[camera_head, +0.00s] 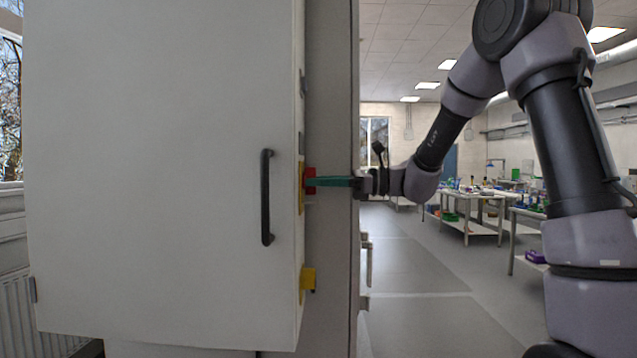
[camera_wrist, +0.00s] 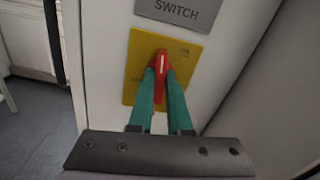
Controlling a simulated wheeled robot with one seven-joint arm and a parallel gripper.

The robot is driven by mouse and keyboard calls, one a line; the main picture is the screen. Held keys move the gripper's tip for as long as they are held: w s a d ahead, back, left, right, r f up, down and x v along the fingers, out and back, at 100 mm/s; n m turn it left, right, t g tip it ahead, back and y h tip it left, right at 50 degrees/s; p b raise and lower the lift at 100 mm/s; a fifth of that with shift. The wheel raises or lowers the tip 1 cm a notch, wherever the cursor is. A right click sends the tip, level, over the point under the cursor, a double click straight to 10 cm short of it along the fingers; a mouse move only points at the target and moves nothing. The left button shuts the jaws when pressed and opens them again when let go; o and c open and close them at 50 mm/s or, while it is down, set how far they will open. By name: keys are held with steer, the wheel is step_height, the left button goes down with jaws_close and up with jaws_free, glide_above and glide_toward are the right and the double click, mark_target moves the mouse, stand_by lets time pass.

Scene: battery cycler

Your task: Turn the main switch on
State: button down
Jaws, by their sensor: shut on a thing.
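The main switch is a red knob (camera_wrist: 158,67) with a white line, on a yellow plate (camera_wrist: 187,54). A grey label (camera_wrist: 178,9) reading "SWITCH" is above it in the wrist view. The knob stands near upright, with its top leaning slightly right in that view. My gripper (camera_wrist: 159,84) has green fingers, shut on the red knob from both sides. In the head view the red knob (camera_head: 310,180) sits on the side of the white cabinet, and my gripper (camera_head: 318,181) reaches it from the right. The fingers hide part of the knob's lower end.
The white cabinet (camera_head: 150,150) has a black door handle (camera_head: 266,197) on its front. A second yellow part (camera_head: 308,279) sits lower on its side. A grey panel (camera_head: 333,90) stands close behind the switch side. Workbenches (camera_head: 470,205) are far off at right, with open floor between.

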steer(key=shift+m, duration=0.8)
steer(key=c, duration=0.9)
jaws_free()
steer(key=shift+o, duration=0.2)
steer(key=shift+d, duration=0.1)
steer(key=d, duration=1)
steer(key=shift+s+d, duration=0.2)
steer(key=shift+d, duration=0.15)
